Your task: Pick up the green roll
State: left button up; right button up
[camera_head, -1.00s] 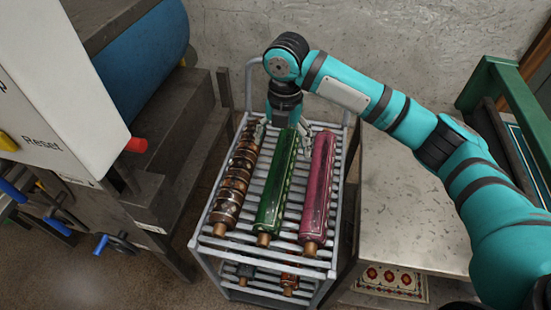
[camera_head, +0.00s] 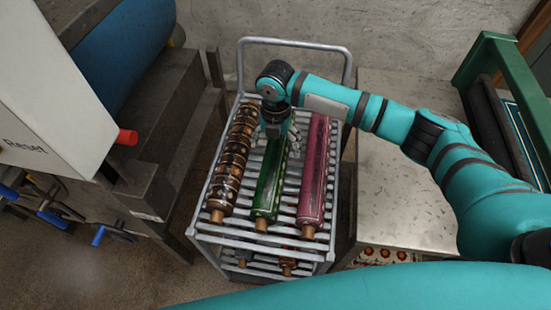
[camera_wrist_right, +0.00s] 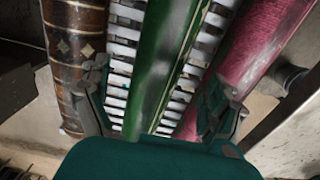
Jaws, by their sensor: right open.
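The green roll (camera_head: 266,195) lies lengthwise on the slatted top of a grey cart, between a brown patterned roll and a magenta roll. My right gripper (camera_head: 280,142) is over its far half and hides part of it. In the right wrist view the green roll (camera_wrist_right: 160,60) runs between the two spread fingers of my right gripper (camera_wrist_right: 158,88). One finger is by the brown roll and the other by the magenta roll. The gripper is open and holds nothing. I cannot tell its exact height above the roll. My left gripper is not in view.
The brown roll (camera_head: 230,165) and the magenta roll (camera_head: 314,175) lie close on either side. The cart (camera_head: 215,232) has a raised handle at the back. A machine with a red knob (camera_head: 127,137) stands left. A metal table (camera_head: 390,200) stands right.

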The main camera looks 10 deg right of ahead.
aim_at(276, 154)
jog(key=shift+f, duration=0.35)
jog(key=f, duration=0.3)
jog(key=shift+s+f+p, duration=0.25)
jog(key=shift+f+p, duration=0.05)
jog(key=shift+p, duration=0.05)
jog(key=shift+f, duration=0.5)
jog(key=c, duration=1.8)
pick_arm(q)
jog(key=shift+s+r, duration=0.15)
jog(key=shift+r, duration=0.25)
pick_arm(e)
jog(key=shift+w+a+r, duration=0.1)
jog(key=shift+w+r, duration=0.05)
